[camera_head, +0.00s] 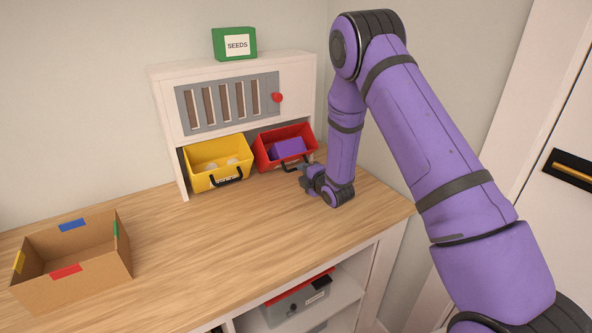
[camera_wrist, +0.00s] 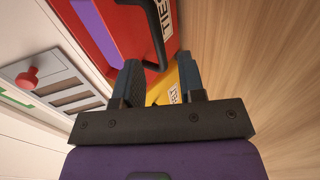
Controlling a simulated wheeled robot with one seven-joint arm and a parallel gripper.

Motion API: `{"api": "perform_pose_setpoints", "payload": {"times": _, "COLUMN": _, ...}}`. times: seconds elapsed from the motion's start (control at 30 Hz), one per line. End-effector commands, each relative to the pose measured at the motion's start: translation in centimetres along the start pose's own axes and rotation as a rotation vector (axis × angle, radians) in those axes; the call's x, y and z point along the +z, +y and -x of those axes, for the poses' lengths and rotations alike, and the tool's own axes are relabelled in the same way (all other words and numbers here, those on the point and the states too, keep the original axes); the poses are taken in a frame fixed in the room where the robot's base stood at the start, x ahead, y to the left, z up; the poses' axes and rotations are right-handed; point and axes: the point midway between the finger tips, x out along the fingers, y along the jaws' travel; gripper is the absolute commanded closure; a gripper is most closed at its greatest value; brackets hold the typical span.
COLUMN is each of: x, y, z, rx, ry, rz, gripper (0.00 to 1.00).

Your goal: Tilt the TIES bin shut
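The red TIES bin (camera_head: 268,157) hangs tilted open at the lower right of the white cabinet, with a purple block (camera_head: 287,148) inside. Its black handle (camera_head: 291,166) is on the front face. In the wrist view the bin (camera_wrist: 100,32) fills the top, with part of its label (camera_wrist: 166,14) readable and the dark handle (camera_wrist: 154,32) reaching down towards the gap between my fingers. My gripper (camera_wrist: 160,68) is open and empty, close in front of the handle. I cannot tell whether it touches it. In the head view my gripper (camera_head: 304,176) is just right of the handle.
A yellow bin (camera_head: 216,170), also tilted open, stands left of the red one. Above are a grey slotted panel (camera_head: 229,102) with a red knob (camera_head: 277,97) and a green SEEDS box (camera_head: 234,43). A cardboard box (camera_head: 100,270) sits front left. The middle desktop is clear.

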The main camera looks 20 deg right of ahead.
Motion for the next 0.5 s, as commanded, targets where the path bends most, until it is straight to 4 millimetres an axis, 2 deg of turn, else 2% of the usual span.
{"api": "perform_pose_setpoints", "payload": {"times": 0.2, "x": 0.0, "y": 0.0, "z": -3.5, "rx": 0.001, "ry": 0.001, "rz": 0.0, "gripper": 0.63}}
{"api": "perform_pose_setpoints", "payload": {"times": 0.5, "x": 0.0, "y": 0.0, "z": -5.2, "rx": -0.001, "ry": 0.0, "rz": -0.001, "gripper": 0.63}}
